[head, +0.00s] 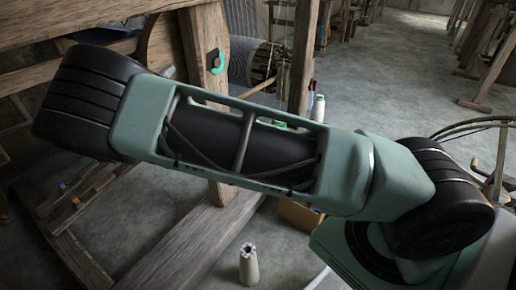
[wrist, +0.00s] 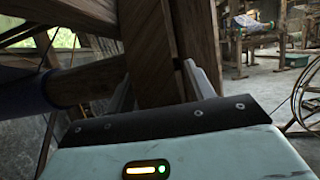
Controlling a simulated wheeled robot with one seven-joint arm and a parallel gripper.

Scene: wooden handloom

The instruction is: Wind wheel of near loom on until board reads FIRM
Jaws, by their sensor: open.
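My gripper (wrist: 158,78) shows in the wrist view with its two grey fingers apart, one on each side of a wooden loom post (wrist: 157,60). I cannot tell whether the fingers touch the post. The near loom's timbers (head: 80,22) fill the left of the head view. A curved wooden part (head: 168,48), perhaps the wheel, shows behind my arm, mostly hidden. A small dark plate with a teal ring (head: 216,61) is on the loom post; no word on it is legible. In the head view my arm crosses the frame, and my gripper is not seen.
A pale thread cone (head: 249,265) stands on the floor by the loom's bottom beam (head: 190,243). A spoked wheel (wrist: 303,100) stands at the right of the wrist view. Other looms (head: 488,45) stand at the back, with open grey floor (head: 400,85) before them.

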